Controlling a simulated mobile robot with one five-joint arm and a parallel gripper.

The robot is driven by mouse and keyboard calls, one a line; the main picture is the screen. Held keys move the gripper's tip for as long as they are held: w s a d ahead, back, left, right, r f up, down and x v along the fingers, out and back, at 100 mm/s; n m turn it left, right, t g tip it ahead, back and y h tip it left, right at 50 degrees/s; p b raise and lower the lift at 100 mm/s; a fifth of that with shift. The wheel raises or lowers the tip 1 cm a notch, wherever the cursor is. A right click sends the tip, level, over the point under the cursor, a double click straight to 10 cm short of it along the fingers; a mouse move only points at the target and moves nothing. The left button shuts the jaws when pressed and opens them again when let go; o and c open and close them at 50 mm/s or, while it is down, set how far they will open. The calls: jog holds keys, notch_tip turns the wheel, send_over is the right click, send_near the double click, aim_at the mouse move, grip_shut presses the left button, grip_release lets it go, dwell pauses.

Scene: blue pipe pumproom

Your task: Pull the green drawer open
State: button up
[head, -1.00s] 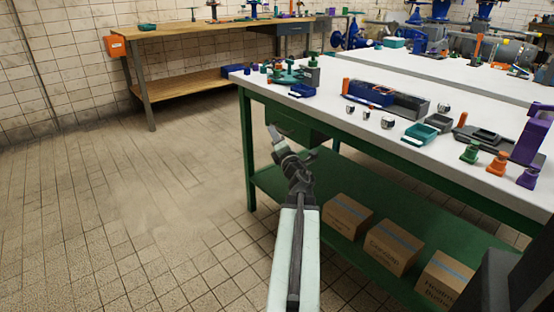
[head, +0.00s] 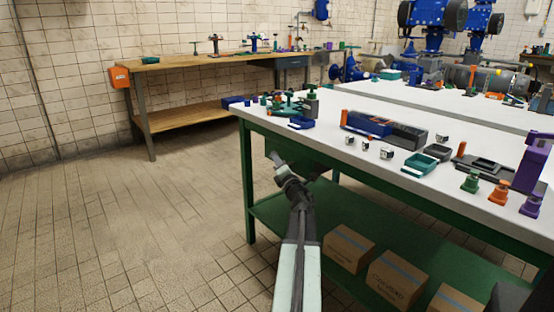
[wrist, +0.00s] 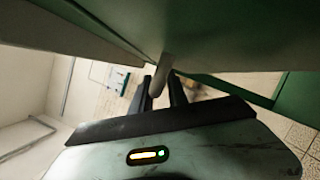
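The green drawer (head: 308,161) hangs under the white top at the left end of the green bench in the head view. In the wrist view its green front (wrist: 225,35) fills the upper part. A pale grey handle (wrist: 164,70) stands out from it. My gripper (head: 281,164) is at the drawer front, partly hidden by its own links. In the wrist view my gripper's two dark fingers (wrist: 161,86) stand slightly apart, with the handle between their tips. I cannot tell whether they press on it. The drawer's opening is not visible.
The white worktop (head: 330,142) holds several small parts and trays. Cardboard boxes (head: 349,248) stand on the green lower shelf (head: 300,212). A wooden bench (head: 200,66) stands at the back. The tiled floor (head: 140,225) left of the green bench is clear.

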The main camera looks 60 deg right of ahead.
jog(key=shift+c, duration=0.3)
grip_shut()
jog(key=shift+s, duration=0.1)
dwell(1.0)
